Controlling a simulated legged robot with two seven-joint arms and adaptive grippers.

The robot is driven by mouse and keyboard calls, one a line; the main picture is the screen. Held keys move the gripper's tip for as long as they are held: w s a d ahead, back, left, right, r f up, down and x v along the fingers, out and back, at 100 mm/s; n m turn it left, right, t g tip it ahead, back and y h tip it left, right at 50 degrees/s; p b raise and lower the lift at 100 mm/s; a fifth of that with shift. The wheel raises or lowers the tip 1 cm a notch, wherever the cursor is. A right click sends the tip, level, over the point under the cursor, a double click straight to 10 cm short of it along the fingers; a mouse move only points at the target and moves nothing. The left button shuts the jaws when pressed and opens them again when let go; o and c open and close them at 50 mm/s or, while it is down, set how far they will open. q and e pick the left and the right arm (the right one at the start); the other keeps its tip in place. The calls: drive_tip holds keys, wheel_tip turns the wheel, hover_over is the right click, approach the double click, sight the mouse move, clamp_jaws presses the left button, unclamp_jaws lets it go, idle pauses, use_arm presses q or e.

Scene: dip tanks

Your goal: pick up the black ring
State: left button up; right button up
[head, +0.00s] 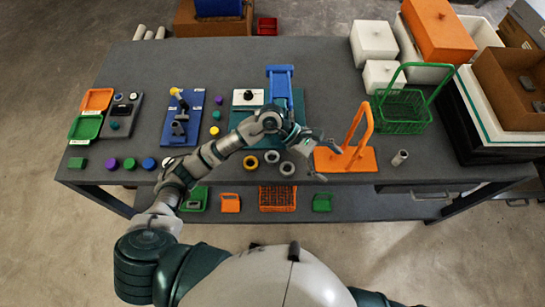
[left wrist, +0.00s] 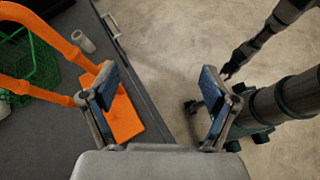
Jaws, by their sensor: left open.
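In the head view, a dark grey ring (head: 287,168) lies near the table's front edge, with a lighter grey ring (head: 271,156) and a yellow ring (head: 250,162) to its left. None looks clearly black; the rightmost is darkest. My left gripper (head: 331,163) is open and empty, right of these rings and over the base of an orange holder. Its spread fingers show in the left wrist view (left wrist: 158,85), with no ring between them.
The orange holder (head: 362,160) with its upright handle stands close to the left gripper. A small grey cylinder (head: 400,158) and a green basket (head: 403,112) are to its right. A blue stand (head: 280,88) rises behind the rings. Trays and boxes crowd the right side.

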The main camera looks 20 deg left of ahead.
use_arm(q)
drive_tip(key=w+a+f+m+t+y, duration=0.1)
drive_tip(key=w+a+f+y, duration=0.15)
drive_tip(key=a+y, duration=0.2)
drive_tip(key=w+a+f+m+y, duration=0.1)
drive_tip(key=w+a+f+y, duration=0.15)
drive_tip(key=a, duration=0.35)
drive_tip(key=t+y, duration=0.1)
drive_tip(key=y, duration=0.4)
approach(273, 159)
drive_tip(key=shift+s+a+f+p, duration=0.1)
drive_tip(key=shift+f+p, duration=0.2)
drive_tip(key=shift+p, duration=0.15)
drive_tip(key=shift+s+a+f+p, duration=0.1)
drive_tip(key=shift+s+f+p, duration=0.05)
drive_tip(key=shift+f+p, duration=0.25)
drive_tip(key=shift+w+d+f+p, duration=0.1)
drive_tip(key=shift+f+p, duration=0.25)
drive_tip(key=shift+f, duration=1.1)
drive_tip(key=shift+d+f+p, duration=0.1)
drive_tip(key=shift+f+p, duration=0.25)
drive_tip(key=shift+f, duration=1.15)
drive_tip(key=c, duration=1.4)
